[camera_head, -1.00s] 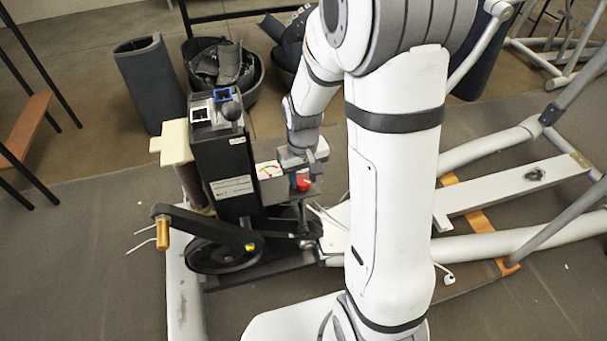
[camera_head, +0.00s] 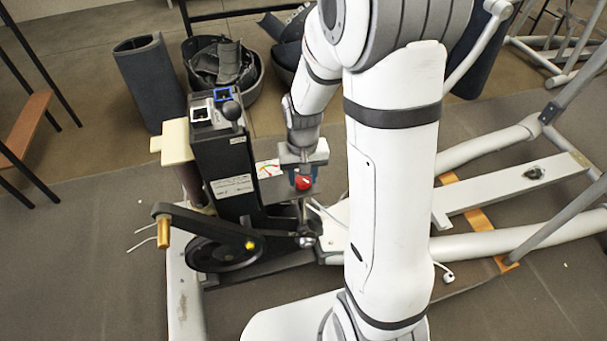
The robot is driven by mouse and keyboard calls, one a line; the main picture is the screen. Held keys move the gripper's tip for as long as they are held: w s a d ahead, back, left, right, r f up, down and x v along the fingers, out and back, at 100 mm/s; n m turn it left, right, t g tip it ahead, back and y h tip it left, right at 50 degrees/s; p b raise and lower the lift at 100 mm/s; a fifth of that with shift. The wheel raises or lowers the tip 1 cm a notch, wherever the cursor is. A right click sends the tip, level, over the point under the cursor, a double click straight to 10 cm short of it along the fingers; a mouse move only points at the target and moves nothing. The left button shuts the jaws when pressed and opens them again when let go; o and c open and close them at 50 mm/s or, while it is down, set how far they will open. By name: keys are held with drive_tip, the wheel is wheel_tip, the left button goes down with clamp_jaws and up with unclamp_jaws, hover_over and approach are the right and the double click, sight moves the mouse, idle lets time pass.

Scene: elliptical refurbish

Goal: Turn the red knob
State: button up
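The red knob (camera_head: 302,183) sits on the machine's side unit, beside a white dial (camera_head: 268,169) with a coloured scale. My gripper (camera_head: 302,172) is right at the knob, coming from above and behind it. Its fingers appear to lie around or just over the knob's upper part. The knob's red face with a small white mark shows below the gripper. The fingertips are too small to tell whether they touch the knob or how wide they stand.
The black machine housing (camera_head: 222,155) stands left of my gripper, with a crank arm (camera_head: 205,226) and wheel below. White frame tubes (camera_head: 490,243) lie to the right. Round black bins (camera_head: 255,75) stand behind. My own arm blocks the centre.

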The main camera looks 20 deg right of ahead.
drive_tip(key=o, duration=0.4)
drive_tip(key=shift+r, duration=0.1)
wheel_tip(320, 180, up, 8)
drive_tip(key=shift+f+p, duration=0.2)
drive_tip(key=shift+p, duration=0.7)
drive_tip(key=shift+r, duration=0.4)
wheel_tip(320, 180, up, 10)
drive_tip(key=t+p, duration=0.1)
drive_tip(key=p, duration=0.5)
hover_over(303, 180)
drive_tip(key=s, duration=0.4)
drive_tip(key=shift+n+t, duration=0.7)
drive_tip(key=shift+t, duration=0.1)
drive_tip(key=shift+s+d+r+p, duration=0.1)
drive_tip(key=shift+s+r+p, duration=1.4)
drive_tip(key=shift+r, duration=0.75)
drive_tip(key=shift+s+d+r+p, duration=0.1)
drive_tip(key=shift+s+r+p, duration=0.95)
drive_tip(key=shift+s+r, duration=1)
drive_tip(key=shift+s+d+r+p, duration=0.1)
drive_tip(key=shift+s+r+p, duration=1.25)
drive_tip(key=shift+r, duration=1.1)
